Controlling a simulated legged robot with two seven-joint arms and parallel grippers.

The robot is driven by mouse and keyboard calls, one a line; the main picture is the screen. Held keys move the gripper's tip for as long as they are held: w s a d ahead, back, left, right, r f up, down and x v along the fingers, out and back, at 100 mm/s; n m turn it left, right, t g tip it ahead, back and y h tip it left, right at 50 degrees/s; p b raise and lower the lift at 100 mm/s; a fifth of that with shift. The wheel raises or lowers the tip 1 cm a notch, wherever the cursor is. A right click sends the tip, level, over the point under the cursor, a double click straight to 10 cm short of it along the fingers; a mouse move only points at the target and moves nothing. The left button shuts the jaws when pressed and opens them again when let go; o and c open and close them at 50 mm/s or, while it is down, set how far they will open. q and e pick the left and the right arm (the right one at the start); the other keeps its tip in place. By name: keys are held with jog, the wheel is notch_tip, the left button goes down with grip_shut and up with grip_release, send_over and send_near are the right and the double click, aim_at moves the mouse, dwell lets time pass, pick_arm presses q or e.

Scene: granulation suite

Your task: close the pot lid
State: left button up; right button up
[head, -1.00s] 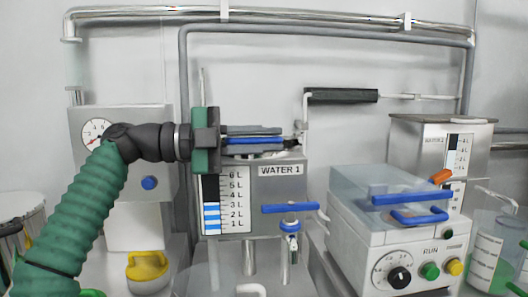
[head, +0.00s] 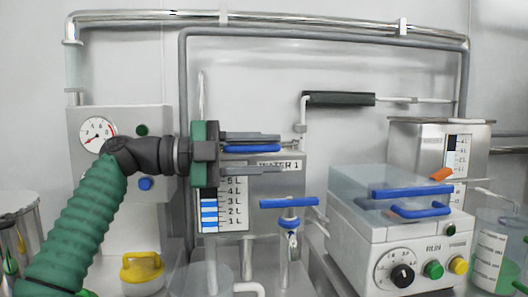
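No part is labelled as the pot lid, and I cannot tell for certain which it is. A clear cover (head: 365,185) with a blue handle (head: 412,192) sits on the white machine (head: 345,238) at the right. A steel pot (head: 20,210) is cut off by the left edge, and its top is hard to make out. My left gripper (head: 278,154) is open, its dark fingers pointing right in front of the WATER 1 tank (head: 290,185). A blue bar (head: 250,149) shows between the fingers; I cannot tell whether they touch it. My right gripper is out of view.
A blue valve handle (head: 289,203) stands in front of the tank. A dark-handled lever (head: 340,98) sticks out above it. A clear beaker (head: 492,258) stands at the far right.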

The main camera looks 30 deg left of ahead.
pick_arm(q)
jog(key=shift+a, duration=0.1)
dwell(0.3)
jog(key=shift+a, duration=0.1)
jog(key=shift+s+a, duration=0.2)
jog(key=shift+a, duration=0.1)
jog(key=p+v, duration=0.3)
jog(key=v, duration=1.3)
jog(key=shift+p, duration=0.35)
jog(key=shift+f, duration=0.1)
